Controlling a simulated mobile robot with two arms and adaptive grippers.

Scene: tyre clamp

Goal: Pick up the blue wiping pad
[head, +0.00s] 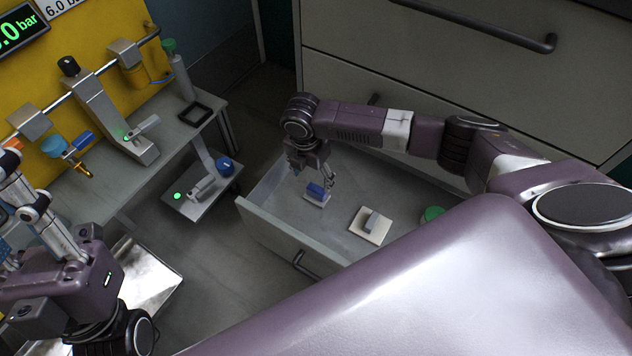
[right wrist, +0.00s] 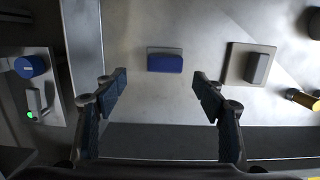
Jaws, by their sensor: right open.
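The blue wiping pad (head: 316,190) is a small blue block on a pale base, lying in the open drawer (head: 262,226). It also shows in the right wrist view (right wrist: 165,62), above the gap between the fingertips. My right gripper (head: 313,178) is over the drawer just above the pad. In the right wrist view its two fingers (right wrist: 160,92) are spread wide with nothing between them, apart from the pad.
A pale square block with a grey handle (head: 371,225) lies right of the pad. A green-topped item (head: 432,214) is farther right in the drawer. A low stand with a blue knob (head: 225,166) is left of the drawer. A workbench (head: 160,130) stands at the left.

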